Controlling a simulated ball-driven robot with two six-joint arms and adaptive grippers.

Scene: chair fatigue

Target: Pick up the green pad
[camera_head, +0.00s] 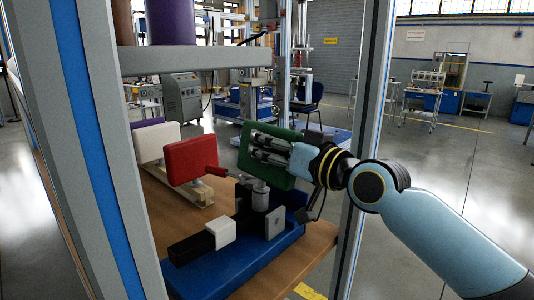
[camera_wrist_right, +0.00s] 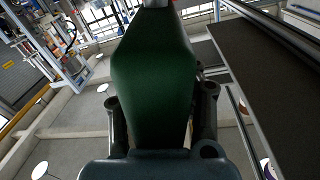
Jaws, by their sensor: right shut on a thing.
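The green pad (camera_head: 262,176) stands upright above the right part of the blue fixture in the head view. My right gripper (camera_head: 258,147) reaches in from the right and its fingers lie along the pad. In the wrist view the green pad (camera_wrist_right: 153,75) fills the space between the two dark fingers of my right gripper (camera_wrist_right: 160,118), which is shut on it. I cannot tell whether the pad's lower edge touches anything. My left gripper is not in view.
A red pad (camera_head: 191,160) and a white pad (camera_head: 155,142) stand to the left on the wooden table (camera_head: 165,205). A blue fixture (camera_head: 240,268) with a vise-like clamp sits below the green pad. Grey frame posts (camera_head: 362,110) flank the opening close to my right arm.

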